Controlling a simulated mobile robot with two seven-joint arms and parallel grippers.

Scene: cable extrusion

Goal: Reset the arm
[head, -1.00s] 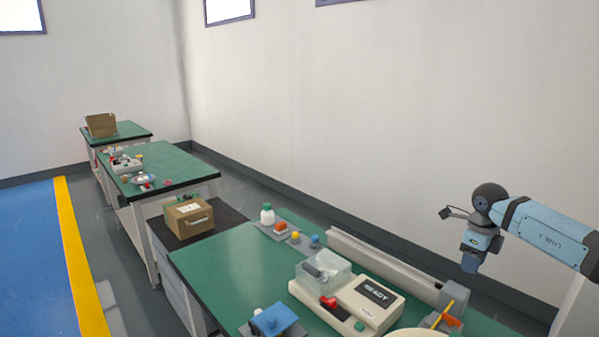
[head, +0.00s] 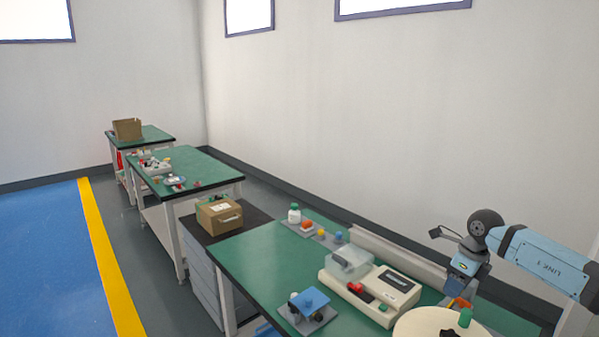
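My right gripper (head: 459,290) points down at the right, over the back right part of the green-topped bench (head: 250,262). Its fingers are too small and too close to an orange part below to tell whether they are open or shut. My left gripper is out of view.
A cardboard box (head: 219,216) sits beyond. Blue floor (head: 50,260) is clear at left.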

